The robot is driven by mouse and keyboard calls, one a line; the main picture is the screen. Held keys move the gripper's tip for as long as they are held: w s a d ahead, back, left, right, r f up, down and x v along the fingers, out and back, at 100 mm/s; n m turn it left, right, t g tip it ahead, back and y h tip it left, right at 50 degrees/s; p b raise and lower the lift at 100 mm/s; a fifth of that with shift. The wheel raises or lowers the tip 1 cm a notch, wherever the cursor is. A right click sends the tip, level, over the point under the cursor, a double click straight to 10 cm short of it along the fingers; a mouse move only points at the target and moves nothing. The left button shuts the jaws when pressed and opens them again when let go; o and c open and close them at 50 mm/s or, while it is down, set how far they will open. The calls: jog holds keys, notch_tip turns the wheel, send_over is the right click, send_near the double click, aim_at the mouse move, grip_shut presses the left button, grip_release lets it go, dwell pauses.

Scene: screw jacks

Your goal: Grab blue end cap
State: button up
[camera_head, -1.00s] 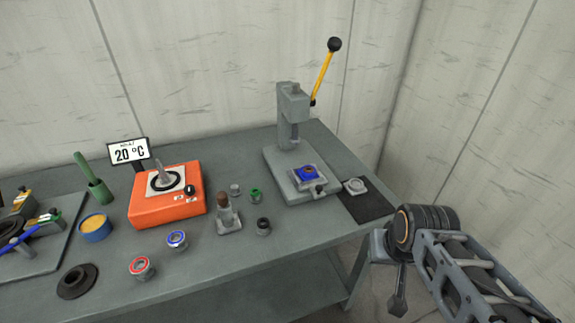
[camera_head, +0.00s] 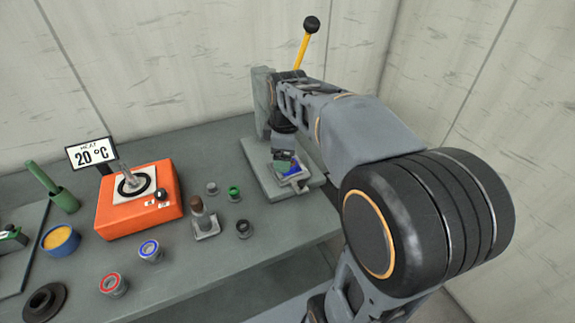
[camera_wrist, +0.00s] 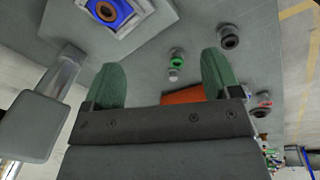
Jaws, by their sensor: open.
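The blue end cap (camera_wrist: 125,10), with a brown ring in its middle, sits in the square metal fixture (camera_wrist: 146,14) on the press base. It lies at the upper left of the wrist view, cut by the top edge. In the head view the blue end cap (camera_head: 294,168) is partly hidden by my gripper (camera_head: 284,160). In the wrist view my gripper (camera_wrist: 162,75) is open, its green fingers apart with nothing held between them. The cap lies beyond the fingertips, towards the left one, not between them.
The grey press (camera_head: 262,100) with its yellow lever (camera_head: 302,52) stands close beside my arm. Left of it on the bench are small green and dark parts, an orange heater (camera_head: 110,215), a blue-ringed part (camera_head: 150,251) and a red-ringed part (camera_head: 113,285).

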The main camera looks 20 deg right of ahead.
jog(key=w+d+n+g, duration=0.2)
jog(key=w+d+n, duration=0.4)
jog(key=w+n, duration=0.35)
jog(key=shift+n, duration=0.55)
notch_tip(320, 180, down, 7)
jog(key=shift+s+f, duration=0.15)
jog(key=shift+f+p, duration=0.55)
jog(key=shift+f, duration=2.55)
jog(key=shift+c, duration=0.4)
jog(key=c, duration=1.1)
